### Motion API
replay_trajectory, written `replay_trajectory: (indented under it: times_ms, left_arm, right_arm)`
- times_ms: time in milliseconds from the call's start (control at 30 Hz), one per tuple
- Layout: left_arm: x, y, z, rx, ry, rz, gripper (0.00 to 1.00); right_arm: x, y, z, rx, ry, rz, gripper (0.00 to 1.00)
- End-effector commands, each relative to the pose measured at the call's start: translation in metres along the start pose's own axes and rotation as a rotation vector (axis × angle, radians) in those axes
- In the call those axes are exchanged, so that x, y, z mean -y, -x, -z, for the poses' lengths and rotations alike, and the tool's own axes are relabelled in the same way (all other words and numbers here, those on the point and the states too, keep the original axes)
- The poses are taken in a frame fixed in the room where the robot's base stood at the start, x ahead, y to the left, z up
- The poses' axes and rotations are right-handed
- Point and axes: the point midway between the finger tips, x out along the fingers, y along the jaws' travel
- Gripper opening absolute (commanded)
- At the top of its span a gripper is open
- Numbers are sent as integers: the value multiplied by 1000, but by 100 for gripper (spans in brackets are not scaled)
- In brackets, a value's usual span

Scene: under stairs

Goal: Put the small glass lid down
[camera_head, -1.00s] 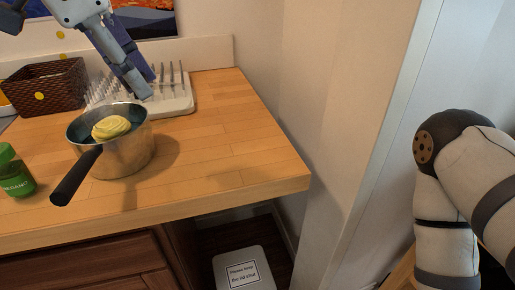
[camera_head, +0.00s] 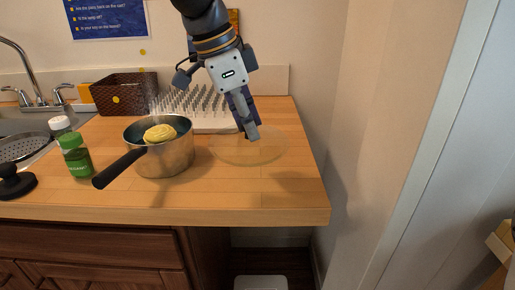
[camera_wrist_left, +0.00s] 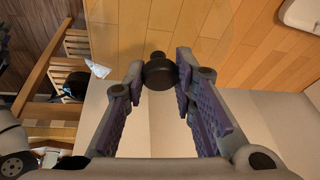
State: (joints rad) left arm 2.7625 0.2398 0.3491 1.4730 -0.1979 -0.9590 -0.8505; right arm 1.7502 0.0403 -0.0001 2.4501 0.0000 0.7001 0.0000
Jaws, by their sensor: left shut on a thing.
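The small glass lid (camera_head: 262,154) is a clear, faint disc in the head view, over the wooden counter to the right of the saucepan. My left gripper (camera_head: 248,134) comes down from above and is shut on the lid's dark knob. In the left wrist view the black knob (camera_wrist_left: 159,74) sits between the two fingertips (camera_wrist_left: 160,68). The lid looks roughly level. I cannot tell whether its rim touches the counter. My right gripper is not in view.
The steel saucepan (camera_head: 178,158) holds a yellow lump (camera_head: 160,133); its black handle points front left. Behind the lid stands a white spiked rack (camera_head: 215,124). A green-labelled bottle (camera_head: 77,160), a wicker basket (camera_head: 124,95) and the sink lie left. The counter's front right (camera_head: 285,205) is clear.

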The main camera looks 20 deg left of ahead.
Motion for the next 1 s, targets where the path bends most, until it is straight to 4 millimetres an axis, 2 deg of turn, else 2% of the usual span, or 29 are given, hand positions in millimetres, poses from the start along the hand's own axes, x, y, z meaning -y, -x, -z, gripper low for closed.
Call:
replay_trajectory:
  times_ms: [33, 100, 267, 433, 767, 800, 867, 900, 1000]
  left_arm:
    - [6, -22, -1, 9, 4, -15, 0]
    - [12, -34, 0, 8, 4, -14, 0]
    - [20, -47, 3, 5, 3, -9, 0]
    - [19, -73, -4, 4, 2, -7, 0]
    - [18, -78, -6, 1, 2, -3, 0]
    - [18, -79, -6, 2, 2, -3, 27]
    - [18, -79, -6, 2, 2, -4, 40]
    - [18, -79, -6, 2, 2, -4, 45]
    - [18, -79, -6, 2, 2, -4, 45]
  right_arm:
    - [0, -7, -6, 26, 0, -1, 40]
    - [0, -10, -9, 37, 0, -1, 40]
    - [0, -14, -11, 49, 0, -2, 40]
    - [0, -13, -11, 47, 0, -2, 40]
    - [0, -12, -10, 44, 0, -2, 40]
    - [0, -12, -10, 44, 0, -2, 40]
    - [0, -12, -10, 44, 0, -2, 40]
    - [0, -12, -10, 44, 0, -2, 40]
    - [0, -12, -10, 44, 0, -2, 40]
